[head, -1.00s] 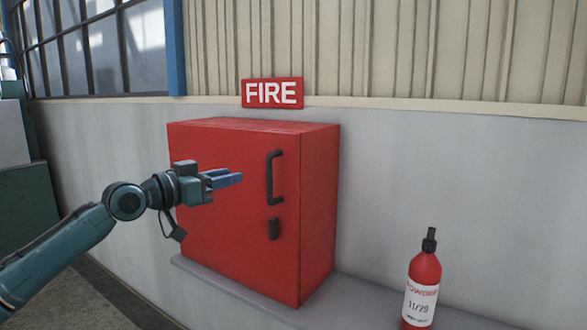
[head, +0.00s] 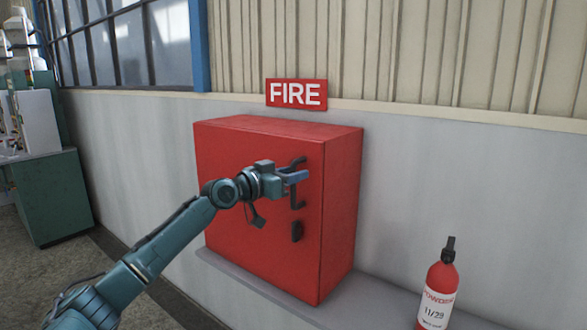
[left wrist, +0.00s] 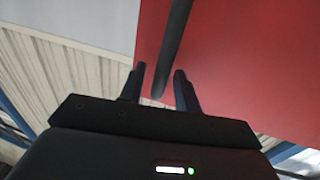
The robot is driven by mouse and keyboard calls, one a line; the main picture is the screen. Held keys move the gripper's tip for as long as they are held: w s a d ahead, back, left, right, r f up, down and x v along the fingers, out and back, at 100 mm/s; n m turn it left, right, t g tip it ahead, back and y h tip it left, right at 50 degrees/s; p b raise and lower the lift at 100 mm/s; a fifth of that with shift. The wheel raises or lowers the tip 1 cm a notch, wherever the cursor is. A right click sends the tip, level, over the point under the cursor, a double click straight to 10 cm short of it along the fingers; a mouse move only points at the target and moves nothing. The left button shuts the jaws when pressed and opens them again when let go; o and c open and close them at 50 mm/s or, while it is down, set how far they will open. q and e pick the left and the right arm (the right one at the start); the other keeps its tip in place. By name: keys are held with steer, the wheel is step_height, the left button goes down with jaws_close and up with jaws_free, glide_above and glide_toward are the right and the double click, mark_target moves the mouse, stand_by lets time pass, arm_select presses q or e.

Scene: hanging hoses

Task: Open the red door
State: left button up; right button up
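The red door (head: 255,215) is the front of a red cabinet on a ledge against the wall, and it is shut. Its black handle (head: 298,203) stands upright near the door's right edge, with a small black latch (head: 297,231) below it. I cannot tell whether the fingers touch the bar. My right gripper is not in view.
A red fire extinguisher (head: 437,290) stands on the grey ledge (head: 375,300) to the right of the cabinet. A FIRE sign (head: 296,94) hangs above. A green cabinet (head: 50,195) stands at the far left. The floor between is clear.

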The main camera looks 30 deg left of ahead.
arm_select(q)
steer(key=shift+w+d, duration=0.1)
steer(key=shift+w, duration=0.15)
steer(key=shift+c, duration=0.5)
jaws_close()
